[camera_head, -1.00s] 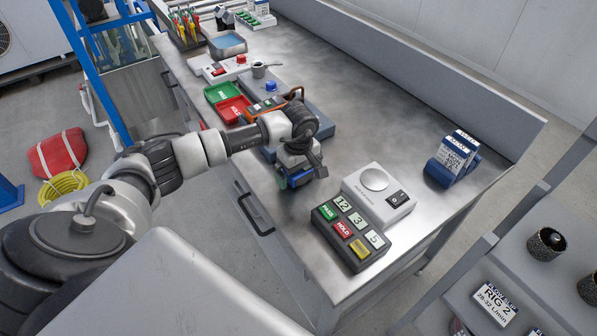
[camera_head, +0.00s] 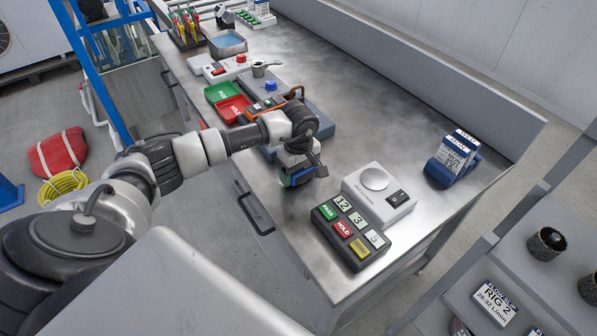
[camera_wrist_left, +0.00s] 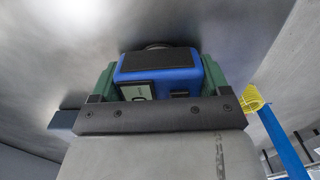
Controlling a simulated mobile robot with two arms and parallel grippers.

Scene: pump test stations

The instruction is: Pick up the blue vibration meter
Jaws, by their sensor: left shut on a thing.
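The blue vibration meter (camera_wrist_left: 172,66) sits between the green fingers of my left gripper (camera_wrist_left: 158,82) in the left wrist view. It has a blue body with a dark top panel and a small pale display on the side facing the camera. The fingers are shut on its two sides. In the head view my left gripper (camera_head: 297,177) is over the front edge area of the steel bench, left of the white scale. There the meter is mostly hidden by the gripper, and I cannot tell how far it is above the bench. My right gripper is not in view.
The steel bench (camera_head: 400,130) has free room in its middle. The white scale (camera_head: 378,192) and a dark keypad box (camera_head: 350,233) stand close by on the right. Green (camera_head: 222,91) and red (camera_head: 233,108) trays lie behind the gripper. A blue card holder (camera_head: 452,160) stands at the right.

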